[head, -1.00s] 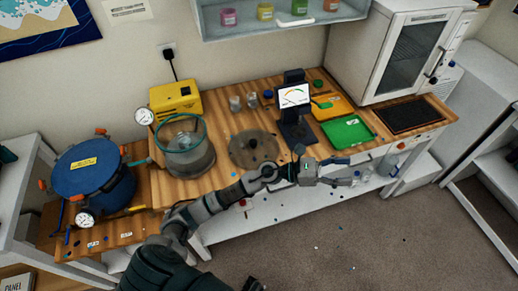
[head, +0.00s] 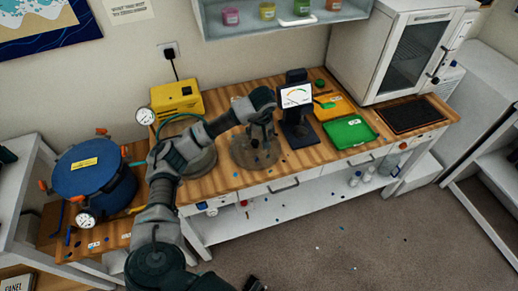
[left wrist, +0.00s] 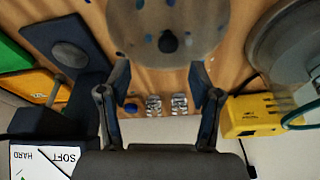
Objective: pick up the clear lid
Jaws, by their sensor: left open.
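The clear lid (head: 241,156) is a round, see-through disc with a dark knob, lying flat on the wooden bench. In the left wrist view the lid (left wrist: 150,22) is at the top, its knob (left wrist: 168,42) near its lower part and its upper edge cut off. My left gripper (head: 262,146) points down over the lid in the head view. In the left wrist view my left gripper (left wrist: 159,78) is open, its fingers apart with nothing between them. I cannot tell whether the fingertips touch the lid. My right gripper is not in view.
The glass chamber (head: 205,161) stands left of the lid, partly behind my left arm. The gauge stand (head: 297,130) is close on the right. A yellow pump (head: 178,100), a blue pot (head: 95,178) and a green tray (head: 349,132) are further out. Two small cups (left wrist: 153,104) stand behind the lid.

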